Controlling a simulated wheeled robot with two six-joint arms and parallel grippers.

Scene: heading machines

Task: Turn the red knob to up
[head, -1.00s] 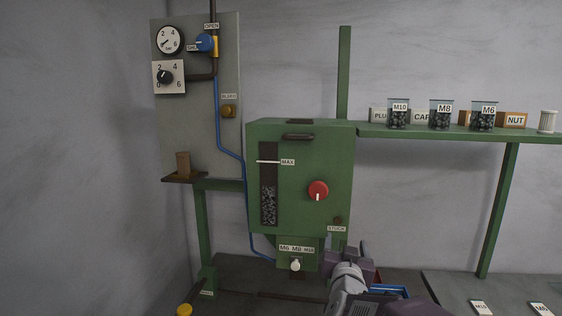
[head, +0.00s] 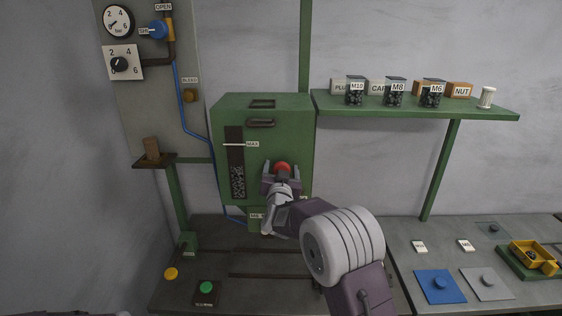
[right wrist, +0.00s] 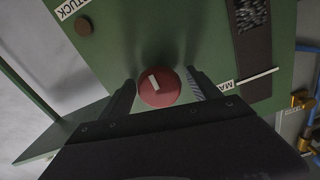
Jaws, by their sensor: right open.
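The red knob (head: 282,166) is on the front of the green machine box (head: 222,130). It also shows in the right wrist view (right wrist: 166,98), with a white mark on its face. That view is turned roughly upside down, and the mark lies on the knob's side toward the STUCK label, so it points about down on the machine. My right gripper (head: 281,173) is open, one finger on each side of the knob. The right wrist view shows gaps between fingers and knob.
The MAX sight window (head: 236,165) is left of the knob. A green shelf (head: 420,109) with jars runs to the right. The bench below holds a green button (head: 206,287), a blue plate (head: 440,286) and a yellow tray (head: 530,254).

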